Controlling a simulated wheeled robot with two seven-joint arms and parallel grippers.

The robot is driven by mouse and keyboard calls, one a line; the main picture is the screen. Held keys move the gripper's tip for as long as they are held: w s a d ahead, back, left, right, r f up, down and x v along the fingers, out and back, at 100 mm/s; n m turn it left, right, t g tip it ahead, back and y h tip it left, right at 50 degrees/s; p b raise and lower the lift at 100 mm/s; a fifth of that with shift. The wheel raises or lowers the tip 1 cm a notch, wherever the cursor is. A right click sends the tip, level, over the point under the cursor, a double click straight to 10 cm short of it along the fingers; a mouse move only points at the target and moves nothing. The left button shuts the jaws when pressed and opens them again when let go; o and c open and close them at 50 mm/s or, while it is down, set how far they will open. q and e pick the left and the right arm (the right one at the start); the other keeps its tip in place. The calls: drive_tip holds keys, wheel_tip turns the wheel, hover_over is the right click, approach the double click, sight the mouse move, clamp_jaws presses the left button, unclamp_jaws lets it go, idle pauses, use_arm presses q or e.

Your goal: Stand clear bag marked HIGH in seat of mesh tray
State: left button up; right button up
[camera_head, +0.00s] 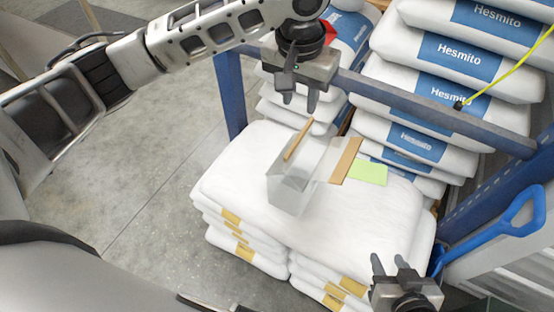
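A clear, see-through box-like object (292,188) with a brown strip along its upper edge sits on the white sacks in the middle. I cannot tell whether it is the bag or the tray, and no HIGH marking is legible. No mesh is discernible. My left gripper (299,98) is above and behind this object, fingers pointing down, apart and empty. My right gripper (389,264) is at the lower right, in front of the sack stack, with its fingers apart and nothing between them.
White sacks (240,170) form a low stack. A brown piece (346,160) and a green note (368,174) lie right of the clear object. Hesmito sacks (455,55) stand behind a blue rack bar (420,102). A blue scoop handle (510,223) is at right. Floor at left is clear.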

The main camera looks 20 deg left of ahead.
sight(299, 144)
use_arm(q)
drive_tip(key=f, duration=0.6)
drive_tip(key=w+f, duration=0.1)
drive_tip(key=f, duration=0.3)
drive_tip(key=shift+d, duration=0.35)
drive_tip(key=shift+w+a+f, duration=0.1)
drive_tip(key=shift+w+f, duration=0.05)
drive_tip(key=shift+f, duration=1.2)
drive_tip(key=shift+w+a+f, duration=0.1)
drive_tip(key=shift+w+f, duration=0.05)
drive_tip(key=shift+f, duration=1.2)
clamp_jaws()
